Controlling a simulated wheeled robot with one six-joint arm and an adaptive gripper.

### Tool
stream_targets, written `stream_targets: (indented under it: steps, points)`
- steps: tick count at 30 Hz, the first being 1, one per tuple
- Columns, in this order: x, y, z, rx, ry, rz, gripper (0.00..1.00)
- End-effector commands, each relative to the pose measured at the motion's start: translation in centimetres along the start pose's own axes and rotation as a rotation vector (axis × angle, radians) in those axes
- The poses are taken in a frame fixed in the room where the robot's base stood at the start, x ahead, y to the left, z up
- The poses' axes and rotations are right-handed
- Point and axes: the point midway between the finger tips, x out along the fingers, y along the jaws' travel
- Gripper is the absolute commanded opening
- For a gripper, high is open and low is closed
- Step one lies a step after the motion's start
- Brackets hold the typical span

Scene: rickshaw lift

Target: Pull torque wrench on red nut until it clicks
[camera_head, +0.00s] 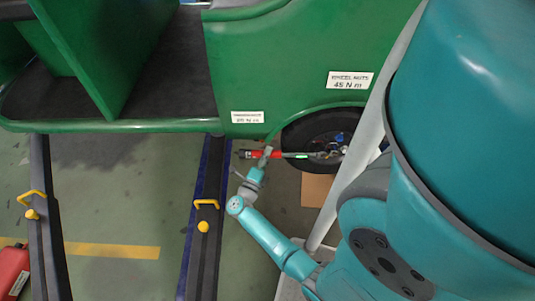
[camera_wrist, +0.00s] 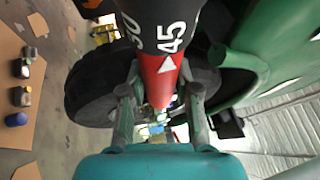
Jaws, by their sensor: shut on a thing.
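The torque wrench (camera_head: 296,155) lies about level in the head view, its red and black handle at the left and its shaft reaching right to the hub of the wheel (camera_head: 300,133). My gripper (camera_head: 266,154) is shut on the handle. In the wrist view the handle of the torque wrench (camera_wrist: 158,75) passes between my two fingers (camera_wrist: 160,98), with a white arrow beside the number 45. A blue nut (camera_head: 339,138) shows on the hub. The red nut cannot be made out at the wrench's far end.
The green rickshaw body (camera_head: 285,55) hangs over the wheel and bears a "WHEEL NUTS 45 N m" label (camera_head: 350,80). Dark lift rails with yellow handles (camera_head: 206,203) stand left of my arm. A red canister (camera_head: 12,270) is at lower left. Floor between the rails is clear.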

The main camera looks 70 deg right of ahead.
Motion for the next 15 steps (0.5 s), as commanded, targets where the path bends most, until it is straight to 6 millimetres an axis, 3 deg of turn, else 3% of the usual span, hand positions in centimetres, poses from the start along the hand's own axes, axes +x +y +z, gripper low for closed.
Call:
stream_targets:
  steps: [15]
  points:
    - [-1.1,-0.4,-0.5,-0.001,-0.001,-0.003,0.00]
